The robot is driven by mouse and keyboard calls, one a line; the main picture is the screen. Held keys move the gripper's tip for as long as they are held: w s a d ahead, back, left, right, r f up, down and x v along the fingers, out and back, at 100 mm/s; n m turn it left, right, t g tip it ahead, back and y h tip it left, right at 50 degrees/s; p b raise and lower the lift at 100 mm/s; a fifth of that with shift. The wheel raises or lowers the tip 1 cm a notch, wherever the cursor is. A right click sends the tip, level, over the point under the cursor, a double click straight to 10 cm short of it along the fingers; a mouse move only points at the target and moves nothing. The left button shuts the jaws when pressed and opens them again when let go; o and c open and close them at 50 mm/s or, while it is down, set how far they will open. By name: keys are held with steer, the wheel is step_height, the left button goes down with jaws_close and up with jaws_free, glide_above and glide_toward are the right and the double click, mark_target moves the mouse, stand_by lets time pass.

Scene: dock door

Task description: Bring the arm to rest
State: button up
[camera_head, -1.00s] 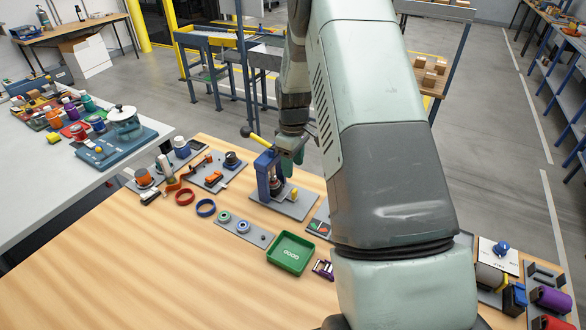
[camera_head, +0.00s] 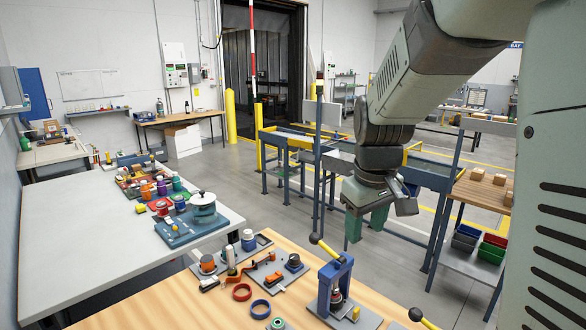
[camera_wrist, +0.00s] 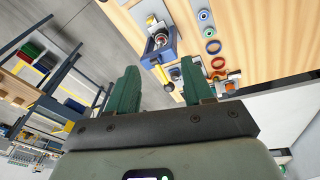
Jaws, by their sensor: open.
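My gripper (camera_head: 367,222) hangs in the air at the right of the head view, above and behind the wooden bench. In the wrist view its two green fingers (camera_wrist: 158,90) stand wide apart with nothing between them. The blue press (camera_head: 333,285) with its yellow-tipped lever is on the wooden bench (camera_head: 215,305), below and to the left of my gripper, apart from it. The press also shows in the wrist view (camera_wrist: 160,42), beyond the fingers.
A red ring (camera_head: 242,292) and a blue ring (camera_head: 261,309) lie left of the press. A grey table (camera_head: 90,240) with a pot (camera_head: 203,208) stands at left. A blue-framed conveyor (camera_head: 290,145) and a shelf with bins (camera_head: 465,240) stand behind my gripper.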

steer(key=s+a+r+m+t, duration=0.1)
steer(key=s+r, duration=0.3)
steer(key=s, duration=0.7)
steer(key=s+a+r+m+t, duration=0.1)
steer(key=s+r+m+t, duration=0.1)
steer(key=s, duration=0.9)
step_height(320, 180, up, 2)
steer(key=shift+s+a+r+m, duration=0.1)
steer(key=shift+s+a+m, duration=0.15)
steer(key=shift+m, duration=0.65)
